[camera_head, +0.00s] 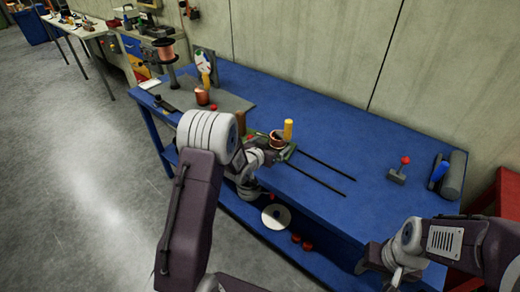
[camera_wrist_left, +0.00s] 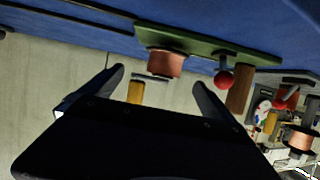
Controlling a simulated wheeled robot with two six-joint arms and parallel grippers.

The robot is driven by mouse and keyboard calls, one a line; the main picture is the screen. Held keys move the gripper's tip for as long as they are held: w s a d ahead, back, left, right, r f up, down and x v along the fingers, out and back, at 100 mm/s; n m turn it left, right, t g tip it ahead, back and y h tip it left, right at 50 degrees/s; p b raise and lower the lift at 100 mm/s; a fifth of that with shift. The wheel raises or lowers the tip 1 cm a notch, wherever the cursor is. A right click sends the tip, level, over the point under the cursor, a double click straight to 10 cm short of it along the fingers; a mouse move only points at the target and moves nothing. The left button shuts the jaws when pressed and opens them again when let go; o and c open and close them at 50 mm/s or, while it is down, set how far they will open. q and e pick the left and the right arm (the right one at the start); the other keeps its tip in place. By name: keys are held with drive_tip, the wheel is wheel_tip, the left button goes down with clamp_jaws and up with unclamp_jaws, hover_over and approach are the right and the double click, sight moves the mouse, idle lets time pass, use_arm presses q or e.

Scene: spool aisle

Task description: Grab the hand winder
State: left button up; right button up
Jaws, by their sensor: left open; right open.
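The hand winder appears to be the device on a green base on the blue bench, with a copper-coloured spool (camera_head: 277,139). In the left wrist view its green base (camera_wrist_left: 200,42), copper spool (camera_wrist_left: 165,64) and a red knob (camera_wrist_left: 224,80) show beyond the fingers. My left gripper (camera_head: 265,152) is open in front of the device and partly covers it. The left wrist view shows its two fingers (camera_wrist_left: 158,82) apart, with nothing clearly held between them. My right gripper (camera_head: 366,263) is open near the bench's front right; its fingers are hard to make out.
A red-knobbed tool (camera_head: 398,172) and a grey roll (camera_head: 453,175) sit at the bench's right. A white disc (camera_head: 276,216) is on the lower shelf.

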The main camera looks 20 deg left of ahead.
sight(277, 142)
use_arm(q)
drive_tip(key=shift+a+f, duration=0.25)
drive_tip(key=shift+f, duration=0.3)
drive_tip(key=shift+a+f, duration=0.25)
drive_tip(key=shift+f, duration=0.25)
drive_tip(key=shift+a+f, duration=0.1)
drive_tip(key=shift+a, duration=0.15)
drive_tip(key=x, duration=0.3)
drive_tip(key=shift+w+d, duration=0.15)
drive_tip(key=shift+d, duration=0.2)
drive_tip(key=shift+w+a, duration=0.1)
drive_tip(key=shift+w, duration=0.3)
drive_tip(key=x, duration=0.5)
drive_tip(key=shift+r, duration=0.2)
drive_tip(key=c, duration=2)
drive_tip(key=shift+r, duration=0.1)
drive_tip(key=shift+c, duration=0.3)
